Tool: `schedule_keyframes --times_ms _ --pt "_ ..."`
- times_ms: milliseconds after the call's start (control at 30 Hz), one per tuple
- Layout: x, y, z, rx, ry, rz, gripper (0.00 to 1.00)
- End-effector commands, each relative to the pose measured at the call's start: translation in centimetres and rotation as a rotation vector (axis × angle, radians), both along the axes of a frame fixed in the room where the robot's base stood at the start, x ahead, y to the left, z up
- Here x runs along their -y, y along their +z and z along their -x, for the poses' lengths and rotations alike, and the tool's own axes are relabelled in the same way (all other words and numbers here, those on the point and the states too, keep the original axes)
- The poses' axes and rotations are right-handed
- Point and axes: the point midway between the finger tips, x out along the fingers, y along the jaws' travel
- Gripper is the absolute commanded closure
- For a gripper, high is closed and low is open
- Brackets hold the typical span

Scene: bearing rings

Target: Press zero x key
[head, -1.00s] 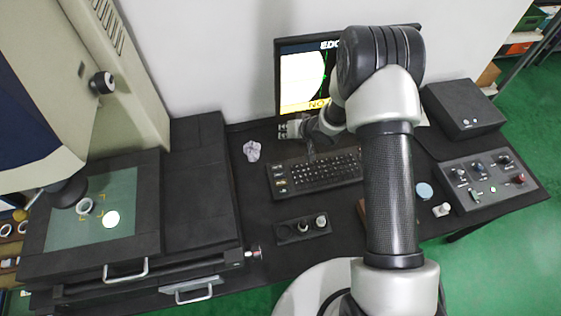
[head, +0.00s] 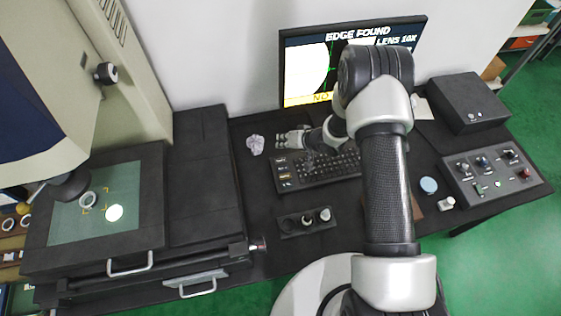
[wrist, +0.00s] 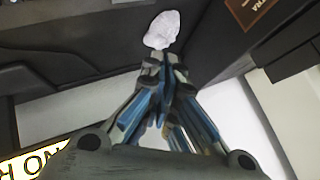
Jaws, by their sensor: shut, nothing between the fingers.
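The black keyboard (head: 322,172) lies on the bench below the monitor, with a few differently coloured keys at its left end (head: 284,175). The zero X key cannot be singled out, as the labels are too small to read. My gripper (head: 283,140) is shut and empty, just above and behind the keyboard's left end in the head view. My wrist covers part of the keyboard's back edge. In the wrist view, the closed fingers (wrist: 164,62) point toward a pale crumpled cloth (wrist: 161,30). Whether the fingertips touch anything cannot be told.
The monitor (head: 305,68) stands behind and reads "EDGE FOUND". The crumpled cloth (head: 255,145) lies left of the gripper. The stage machine (head: 145,210) stands left; a control panel (head: 490,175) is at right.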

Motion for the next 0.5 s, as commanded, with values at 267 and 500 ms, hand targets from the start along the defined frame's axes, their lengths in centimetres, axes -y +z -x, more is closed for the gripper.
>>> schedule_keyframes --times_ms 267,500 --pt "0.0 -4.4 0.0 -0.001 0.0 0.0 1.0" --pt "0.0 -7.0 0.0 -0.001 0.001 0.0 1.0"
